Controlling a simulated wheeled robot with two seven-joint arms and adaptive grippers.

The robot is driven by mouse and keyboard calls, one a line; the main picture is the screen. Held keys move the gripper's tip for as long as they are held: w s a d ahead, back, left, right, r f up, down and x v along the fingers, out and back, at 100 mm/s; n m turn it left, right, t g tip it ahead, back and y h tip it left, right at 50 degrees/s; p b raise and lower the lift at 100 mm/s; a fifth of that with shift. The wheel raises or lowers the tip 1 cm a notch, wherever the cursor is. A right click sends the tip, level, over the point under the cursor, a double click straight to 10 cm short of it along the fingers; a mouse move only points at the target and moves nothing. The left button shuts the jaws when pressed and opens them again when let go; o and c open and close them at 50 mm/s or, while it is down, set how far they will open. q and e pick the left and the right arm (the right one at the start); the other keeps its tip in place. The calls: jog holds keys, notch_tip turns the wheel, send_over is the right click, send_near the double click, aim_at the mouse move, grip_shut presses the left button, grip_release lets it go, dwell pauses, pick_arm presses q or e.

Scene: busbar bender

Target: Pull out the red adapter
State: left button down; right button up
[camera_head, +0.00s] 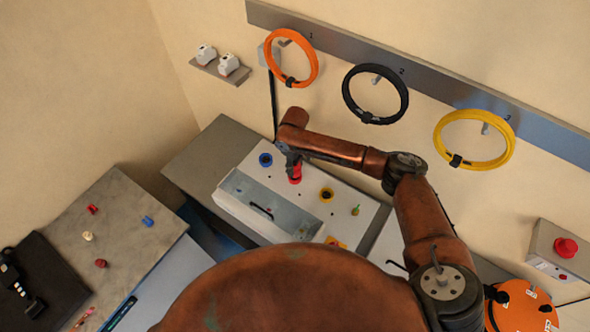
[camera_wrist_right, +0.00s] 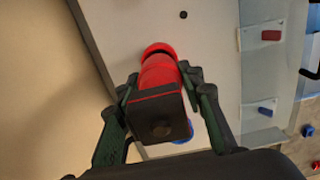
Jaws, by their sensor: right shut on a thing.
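The red adapter (camera_head: 296,177) shows at the white top panel (camera_head: 240,205) of the machine, just below my right gripper (camera_head: 291,158). In the right wrist view the red adapter (camera_wrist_right: 158,72) is a red cylinder with a wider red ring at its far end and a dark square block at its near end. The fingers of my right gripper (camera_wrist_right: 158,95) are shut on it from both sides. I cannot tell whether its far end is seated in the panel or just clear of it. My left gripper is not in view.
A blue ring (camera_head: 265,160) and a yellow ring (camera_head: 326,195) sit on the panel on either side of the red adapter. A clear cover (camera_head: 250,200) lies along the panel's front. Orange, black and yellow cable coils (camera_head: 475,115) hang on the wall behind.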

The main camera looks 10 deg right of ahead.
jog(key=shift+r+p, duration=2.45)
jog(key=shift+r, duration=0.05)
jog(key=shift+f, duration=0.1)
